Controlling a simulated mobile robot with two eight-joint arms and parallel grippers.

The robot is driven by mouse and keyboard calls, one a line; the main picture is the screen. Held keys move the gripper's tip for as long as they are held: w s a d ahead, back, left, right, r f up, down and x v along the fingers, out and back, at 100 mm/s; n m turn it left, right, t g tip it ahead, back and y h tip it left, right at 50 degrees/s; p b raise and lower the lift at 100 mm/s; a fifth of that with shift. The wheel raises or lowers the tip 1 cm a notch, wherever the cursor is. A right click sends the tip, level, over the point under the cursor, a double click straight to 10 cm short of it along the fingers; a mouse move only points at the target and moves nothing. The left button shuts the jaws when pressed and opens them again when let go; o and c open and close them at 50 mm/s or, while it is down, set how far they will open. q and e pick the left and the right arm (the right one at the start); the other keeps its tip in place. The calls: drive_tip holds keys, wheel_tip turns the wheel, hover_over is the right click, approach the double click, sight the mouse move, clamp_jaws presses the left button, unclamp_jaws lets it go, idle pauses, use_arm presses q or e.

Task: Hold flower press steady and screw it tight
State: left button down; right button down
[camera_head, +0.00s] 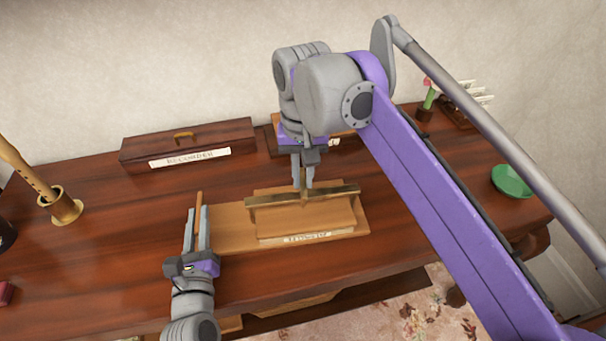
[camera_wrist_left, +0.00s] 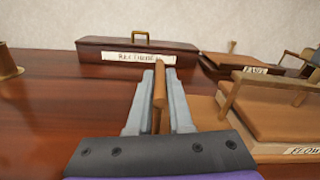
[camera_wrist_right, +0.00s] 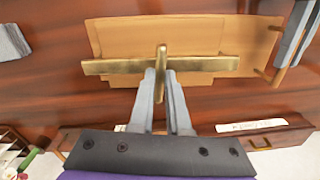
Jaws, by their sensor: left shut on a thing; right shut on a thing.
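The flower press is a light wooden base board (camera_head: 232,238) with a thicker wooden block (camera_head: 290,225) and a brass crossbar (camera_head: 335,192) over it. A pale label is on its front. My left gripper (camera_head: 197,222) is shut on a thin wooden handle (camera_wrist_left: 159,86) at the board's left end. My right gripper (camera_head: 303,180) reaches from above and behind; in the right wrist view its fingers (camera_wrist_right: 163,88) are shut on the brass screw handle (camera_wrist_right: 161,57) at the crossbar's middle. The crossbar (camera_wrist_right: 110,67) also shows there. The fingers partly hide the screw.
A closed recorder box (camera_head: 190,145) lies at the back left. A brass cup (camera_head: 62,207) holding a recorder stands at far left. Another wooden item (camera_wrist_left: 228,62) is behind the press. A green bowl (camera_head: 511,181) sits at right. The table (camera_head: 115,255) is clear left of the press.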

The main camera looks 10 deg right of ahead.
sight(303, 181)
drive_tip(key=m, duration=1.4)
drive_tip(key=shift+m, duration=0.3)
idle(0.4)
drive_tip(key=c, duration=0.9)
unclamp_jaws()
wheel_tip(303, 181, up, 12)
